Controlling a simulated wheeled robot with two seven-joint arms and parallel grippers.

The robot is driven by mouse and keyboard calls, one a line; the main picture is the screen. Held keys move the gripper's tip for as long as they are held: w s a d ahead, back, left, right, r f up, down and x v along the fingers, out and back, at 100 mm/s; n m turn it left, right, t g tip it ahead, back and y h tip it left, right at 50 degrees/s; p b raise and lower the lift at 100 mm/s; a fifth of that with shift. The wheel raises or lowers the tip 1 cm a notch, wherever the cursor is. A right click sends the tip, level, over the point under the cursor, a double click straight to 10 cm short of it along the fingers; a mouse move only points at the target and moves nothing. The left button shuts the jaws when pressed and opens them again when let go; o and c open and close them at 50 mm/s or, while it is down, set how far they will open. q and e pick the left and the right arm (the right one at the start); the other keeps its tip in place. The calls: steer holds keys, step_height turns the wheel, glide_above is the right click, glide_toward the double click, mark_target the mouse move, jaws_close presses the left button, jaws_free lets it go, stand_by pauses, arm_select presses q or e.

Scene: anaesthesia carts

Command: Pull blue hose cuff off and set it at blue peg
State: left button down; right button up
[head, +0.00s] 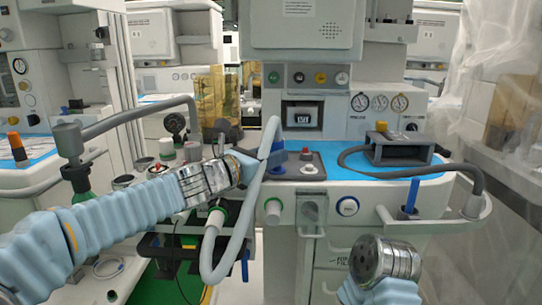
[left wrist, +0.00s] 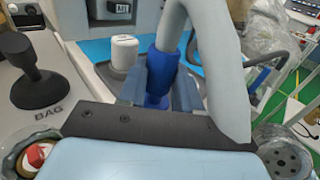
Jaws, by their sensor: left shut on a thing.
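The blue hose cuff (head: 277,156) is on the end of a pale grey hose (head: 245,210) at the cart's front left. It also shows in the left wrist view (left wrist: 163,68), upright between my fingers. My left gripper (head: 258,161) is shut on the cuff, with a finger on each side (left wrist: 160,88). A blue part shows below the cuff between the fingers; I cannot tell whether the cuff is still seated. A blue peg (head: 411,194) stands upright and bare at the cart's front right. My right wrist is at the lower right; its fingers do not show.
A white-topped knob (head: 309,169) stands close right of the cuff. A black bag knob (left wrist: 30,75) is at left in the wrist view. A dark grey box (head: 400,150) and dark hose (head: 350,157) lie on the blue worktop (head: 340,172). The hose loops below the front edge.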

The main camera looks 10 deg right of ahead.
arm_select(q)
steer(key=shift+f+b, duration=1.05)
stand_by(0.4)
steer(key=c, duration=0.7)
jaws_free()
steer(key=shift+a, duration=0.15)
steer(key=b+v, duration=0.1)
steer(key=v, duration=1.2)
steer(key=shift+s+a, duration=0.15)
steer(key=shift+s, duration=0.1)
